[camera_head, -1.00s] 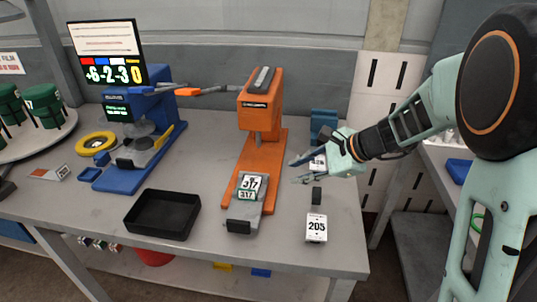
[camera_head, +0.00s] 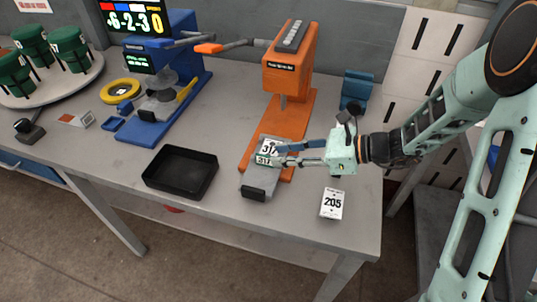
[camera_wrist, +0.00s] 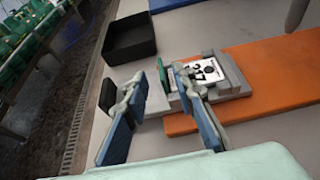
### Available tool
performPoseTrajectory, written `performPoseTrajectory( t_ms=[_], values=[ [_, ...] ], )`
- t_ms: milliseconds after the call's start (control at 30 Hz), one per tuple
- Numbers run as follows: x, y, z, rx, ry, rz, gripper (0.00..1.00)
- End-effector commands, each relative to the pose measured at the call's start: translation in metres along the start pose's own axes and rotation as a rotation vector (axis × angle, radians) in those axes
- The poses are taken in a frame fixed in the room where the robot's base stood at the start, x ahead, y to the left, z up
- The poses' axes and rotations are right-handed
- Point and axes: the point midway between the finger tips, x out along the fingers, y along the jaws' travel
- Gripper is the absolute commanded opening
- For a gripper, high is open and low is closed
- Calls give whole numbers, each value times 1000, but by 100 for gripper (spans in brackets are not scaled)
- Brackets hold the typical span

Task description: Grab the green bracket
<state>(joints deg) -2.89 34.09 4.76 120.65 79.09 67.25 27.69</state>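The green bracket (camera_wrist: 164,80) shows in the wrist view as a small upright green edge in the gap between my fingers. In the head view it is the green-edged piece marked 317 (camera_head: 264,160), on the grey fixture (camera_head: 258,181) of the orange press. A white 317 plate (camera_wrist: 206,70) lies right beside it. My gripper (camera_head: 281,155) reaches in from the right, with its fingertips at the bracket. In the wrist view my fingers (camera_wrist: 159,82) stand apart on both sides of the green edge. Contact is not clear. The fingers partly cover the bracket in the head view.
The orange press (camera_head: 290,75) rises just behind the fixture. A black tray (camera_head: 181,174) stands to its left, with bare table between. A white 205 card (camera_head: 332,204) lies at the front right. A blue press (camera_head: 170,85) and a round table with green parts (camera_head: 68,50) are farther left.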

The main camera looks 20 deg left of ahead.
Motion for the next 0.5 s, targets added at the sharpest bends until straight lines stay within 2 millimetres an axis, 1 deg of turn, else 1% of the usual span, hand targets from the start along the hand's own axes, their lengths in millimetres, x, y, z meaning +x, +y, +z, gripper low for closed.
performPoseTrajectory(
  t_ms=[33, 100, 200, 300, 500],
  values=[
    [9, 2, -1, 2, 0, 5, 25],
    [20, 2, -2, 0, 1, 5, 25],
    [33, 2, -2, 0, 0, 4, 25],
    [40, 1, -2, 0, 1, 1, 25],
    [41, 0, -2, -1, 1, 0, 25]
  ],
)
